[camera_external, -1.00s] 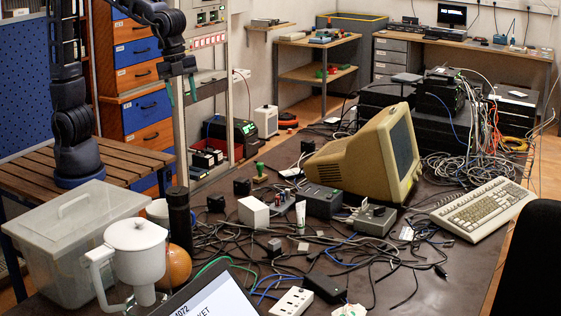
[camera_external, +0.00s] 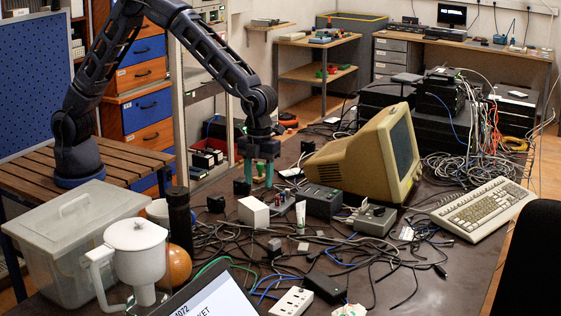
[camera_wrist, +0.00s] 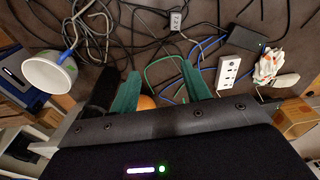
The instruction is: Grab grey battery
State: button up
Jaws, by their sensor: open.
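My gripper (camera_external: 259,182) hangs pointing down over the cluttered table in the external view, above and behind a white box (camera_external: 253,212). Its two green fingers are apart with nothing visible held between them. Several small upright cylinders (camera_external: 279,201), which look like batteries, stand just right of and in front of the fingers. They are too small for me to tell which is the grey battery. In the wrist view the open fingers (camera_wrist: 160,76) show over cables, and I cannot make out a battery there.
A beige monitor (camera_external: 365,155) stands to the right, with a grey box (camera_external: 320,201) and white tube (camera_external: 301,217) in front. Cables cover the table's middle. A plastic bin (camera_external: 60,250), white jug (camera_external: 137,255) and dark cylinder (camera_external: 179,222) crowd the near left. The wrist view shows a mug (camera_wrist: 45,72) and power strip (camera_wrist: 228,75).

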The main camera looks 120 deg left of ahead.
aim_at(275, 241)
jog(key=w+f+m, duration=0.1)
jog(key=f, duration=0.2)
jog(key=w+a+f, duration=0.1)
jog(key=w+f, duration=0.1)
jog(key=f, duration=0.2)
jog(key=w+f+m, duration=0.1)
jog(key=w+f, duration=0.1)
jog(key=f, duration=0.2)
jog(key=shift+a+m+g+h, duration=0.25)
jog(key=shift+m+g+h, duration=0.05)
jog(key=shift+h, duration=0.1)
jog(key=shift+s+d+f, duration=0.1)
jog(key=shift+d+f, duration=0.1)
jog(key=shift+f, duration=1.6)
jog(key=shift+s+d+f, duration=0.1)
jog(key=shift+d+f, duration=0.1)
jog(key=shift+f, duration=1.65)
jog(key=shift+d+f, duration=0.2)
jog(key=shift+f, duration=1.6)
grip_shut()
